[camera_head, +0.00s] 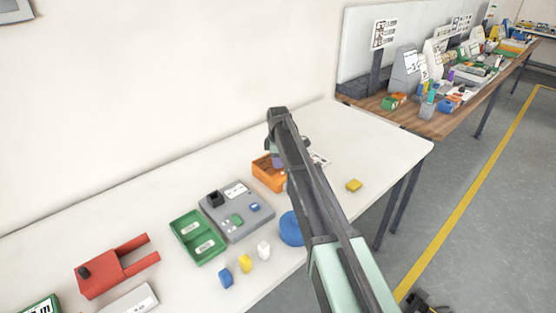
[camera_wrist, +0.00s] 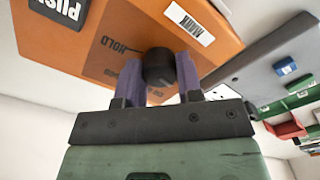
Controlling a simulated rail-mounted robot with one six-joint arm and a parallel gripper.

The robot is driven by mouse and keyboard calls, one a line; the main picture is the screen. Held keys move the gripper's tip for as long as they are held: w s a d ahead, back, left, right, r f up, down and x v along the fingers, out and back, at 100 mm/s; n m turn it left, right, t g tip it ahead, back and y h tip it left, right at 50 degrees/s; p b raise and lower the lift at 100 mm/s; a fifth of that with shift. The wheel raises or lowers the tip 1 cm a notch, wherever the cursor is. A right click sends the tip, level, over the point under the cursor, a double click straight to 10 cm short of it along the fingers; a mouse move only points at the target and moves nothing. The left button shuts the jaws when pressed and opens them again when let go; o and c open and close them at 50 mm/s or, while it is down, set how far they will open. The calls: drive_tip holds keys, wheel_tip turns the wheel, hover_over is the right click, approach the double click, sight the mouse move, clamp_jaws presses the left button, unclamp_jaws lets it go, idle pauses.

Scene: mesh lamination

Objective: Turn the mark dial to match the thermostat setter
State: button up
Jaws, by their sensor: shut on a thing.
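The orange box (camera_head: 268,172) stands on the white table, partly hidden by my arm. In the wrist view the orange box (camera_wrist: 225,45) fills the upper part, with a white MARK label (camera_wrist: 190,23) and the printed word HOLD. A round black dial (camera_wrist: 158,68) sticks out of its face. My gripper (camera_wrist: 158,72) has its two purple fingers on either side of the dial and is shut on it. The dial's pointer or mark is hidden. I cannot identify the thermostat setter for certain in either view.
A grey panel (camera_head: 222,222) with a black block, a green tray (camera_head: 183,225) and a red forked piece (camera_head: 105,270) lie left of the orange box. A blue round thing (camera_head: 291,228) is close by my arm.

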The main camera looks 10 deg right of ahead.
drive_tip(key=o, duration=0.9)
wheel_tip(320, 180, up, 11)
drive_tip(key=p, duration=1.1)
drive_tip(key=shift+f, duration=0.1)
